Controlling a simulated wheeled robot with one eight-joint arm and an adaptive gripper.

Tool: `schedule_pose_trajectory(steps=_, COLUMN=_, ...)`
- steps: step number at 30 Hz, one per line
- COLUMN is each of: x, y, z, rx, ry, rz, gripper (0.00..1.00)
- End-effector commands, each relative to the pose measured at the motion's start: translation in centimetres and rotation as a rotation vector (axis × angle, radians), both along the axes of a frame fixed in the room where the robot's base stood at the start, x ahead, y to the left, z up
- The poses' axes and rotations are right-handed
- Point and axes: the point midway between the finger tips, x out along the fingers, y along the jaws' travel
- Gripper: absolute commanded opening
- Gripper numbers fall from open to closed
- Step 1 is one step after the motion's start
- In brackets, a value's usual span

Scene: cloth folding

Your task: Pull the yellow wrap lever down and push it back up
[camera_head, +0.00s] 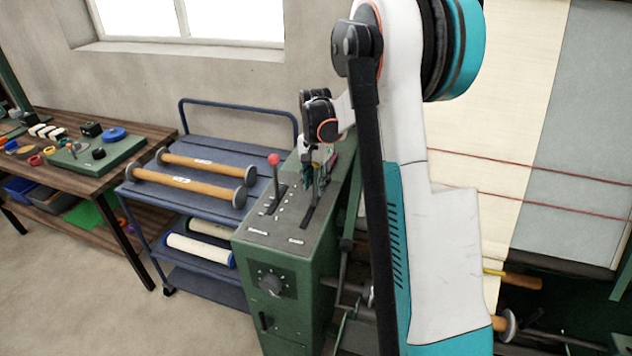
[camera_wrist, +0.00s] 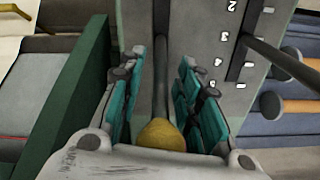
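The yellow lever's round knob (camera_wrist: 160,134) shows in the wrist view between my two fingers, close to the palm. Its dark rod (camera_wrist: 160,60) runs away from the knob along the gap between the fingertips. My gripper (camera_wrist: 163,85) has its teal fingers apart, one on each side of the lever, with narrow gaps showing. In the head view my gripper (camera_head: 316,172) is over the top of the green control box (camera_head: 285,265), at the right-hand slot (camera_head: 310,212). The yellow knob is hidden there by my gripper and wrist.
A lever with a red knob (camera_head: 273,159) stands in the left slot of the box, close beside my gripper. A blue cart (camera_head: 200,147) with wooden rollers is to the left. A wooden bench (camera_head: 80,180) is farther left. Stretched cloth (camera_head: 500,140) is behind my arm.

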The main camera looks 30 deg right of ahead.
Motion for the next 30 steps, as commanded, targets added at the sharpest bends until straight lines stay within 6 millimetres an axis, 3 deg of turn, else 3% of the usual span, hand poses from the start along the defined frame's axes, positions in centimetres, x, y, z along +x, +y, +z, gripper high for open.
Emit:
schedule_pose_trajectory(steps=8, x=-0.1, y=0.1, z=1.2, rx=0.0, ry=0.001, rz=0.001, gripper=0.32)
schedule_pose_trajectory(steps=21, x=-0.2, y=0.2, z=9.5, rx=0.0, ry=0.0, rz=0.0, gripper=0.32)
schedule_pose_trajectory(steps=30, x=-0.2, y=0.2, z=12.0, rx=-0.001, ry=0.0, rz=0.0, gripper=0.32)
